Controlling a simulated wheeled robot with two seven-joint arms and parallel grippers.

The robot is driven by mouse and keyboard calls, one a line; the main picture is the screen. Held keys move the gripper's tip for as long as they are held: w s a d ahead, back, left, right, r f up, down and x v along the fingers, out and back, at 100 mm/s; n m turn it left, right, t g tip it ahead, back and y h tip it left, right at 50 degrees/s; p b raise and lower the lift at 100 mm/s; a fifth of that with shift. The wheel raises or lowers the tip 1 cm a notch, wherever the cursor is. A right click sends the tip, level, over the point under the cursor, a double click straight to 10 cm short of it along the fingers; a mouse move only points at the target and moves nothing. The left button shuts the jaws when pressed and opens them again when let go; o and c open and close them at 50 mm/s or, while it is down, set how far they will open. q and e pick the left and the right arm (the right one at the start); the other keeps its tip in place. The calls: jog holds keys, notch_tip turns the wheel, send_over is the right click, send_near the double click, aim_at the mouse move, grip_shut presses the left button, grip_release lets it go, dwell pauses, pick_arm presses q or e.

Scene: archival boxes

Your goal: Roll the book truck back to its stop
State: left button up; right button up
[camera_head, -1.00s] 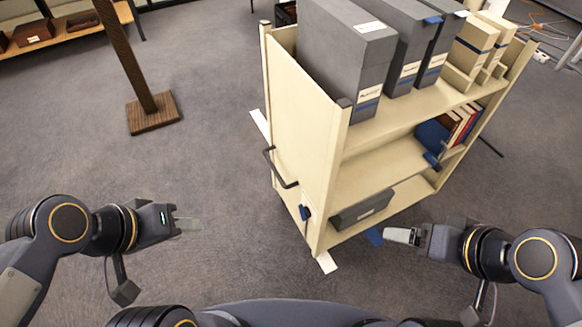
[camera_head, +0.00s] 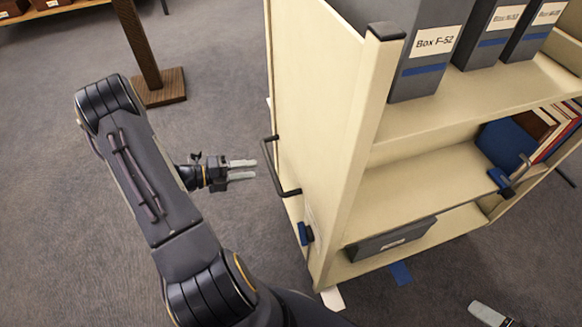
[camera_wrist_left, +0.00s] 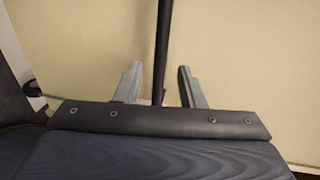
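The cream book truck (camera_head: 310,110) stands on the carpet at right, with its end panel facing my left arm. A black handle (camera_head: 274,170) sticks out from that panel. My left gripper (camera_head: 252,169) is open, its two fingers pointing at the handle from just left of it. In the left wrist view the dark handle bar (camera_wrist_left: 162,45) runs upright between the spread fingers (camera_wrist_left: 160,85); contact cannot be told. One pale fingertip of my right gripper (camera_head: 488,313) shows at the bottom right; its opening is not visible.
Grey boxes (camera_head: 425,60) stand on the truck's top shelf. Another box (camera_head: 390,243) and several books (camera_head: 550,130) sit lower. White tape (camera_head: 332,298) and a blue mark (camera_head: 400,273) lie by the truck. A brown post base (camera_head: 160,88) stands behind my arm.

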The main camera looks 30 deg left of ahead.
aim_at(271, 165)
pick_arm(q)
jog(key=b+x, duration=0.2)
jog(key=x, duration=0.5)
jog(key=shift+w+d, duration=0.15)
jog(key=shift+w, duration=0.1)
grip_shut()
